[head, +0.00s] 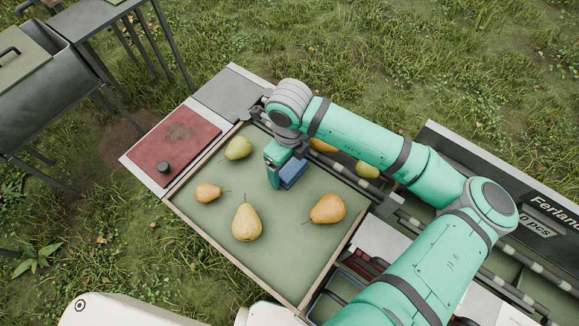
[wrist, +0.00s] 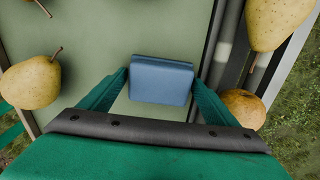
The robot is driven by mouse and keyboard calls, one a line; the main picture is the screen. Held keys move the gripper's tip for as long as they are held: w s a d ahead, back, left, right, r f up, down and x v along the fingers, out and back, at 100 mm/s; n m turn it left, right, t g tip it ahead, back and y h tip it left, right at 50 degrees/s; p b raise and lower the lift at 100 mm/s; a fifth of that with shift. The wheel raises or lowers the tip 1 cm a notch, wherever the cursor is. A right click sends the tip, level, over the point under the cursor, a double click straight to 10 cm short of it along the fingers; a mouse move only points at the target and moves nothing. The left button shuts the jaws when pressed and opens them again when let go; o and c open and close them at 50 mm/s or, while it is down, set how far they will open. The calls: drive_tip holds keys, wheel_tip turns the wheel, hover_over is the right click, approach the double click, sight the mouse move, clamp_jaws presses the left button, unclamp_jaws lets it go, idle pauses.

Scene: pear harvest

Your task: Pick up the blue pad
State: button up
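The blue pad (wrist: 161,80) is a small block with rounded edges. In the wrist view it lies between the two green fingertips of my gripper (wrist: 161,77), which meet its left and right sides with no clear gap. My gripper looks shut on the pad. In the head view my gripper (head: 283,172) points down over the green tray, and the pad (head: 293,174) shows beside it, partly hidden by the gripper. I cannot tell whether the pad touches the tray floor.
The green tray (head: 285,261) holds several pears, among them a large yellow one (head: 246,223) and an orange one (head: 328,209). A red board (head: 176,147) with a black knob lies left of it. A dark rail and the Ferland box (head: 548,205) stand at the right.

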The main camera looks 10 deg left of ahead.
sight(290, 165)
drive_tip(key=c, duration=0.6)
drive_tip(key=shift+c, duration=0.2)
drive_tip(key=shift+w+r, duration=0.15)
drive_tip(key=shift+r, duration=0.25)
wheel_tip(290, 165, up, 2)
drive_tip(key=shift+d+r, duration=0.1)
drive_tip(key=s+a+r, duration=0.7)
drive_tip(key=s+r, duration=0.3)
drive_tip(key=s, duration=0.2)
drive_tip(key=shift+s, duration=0.25)
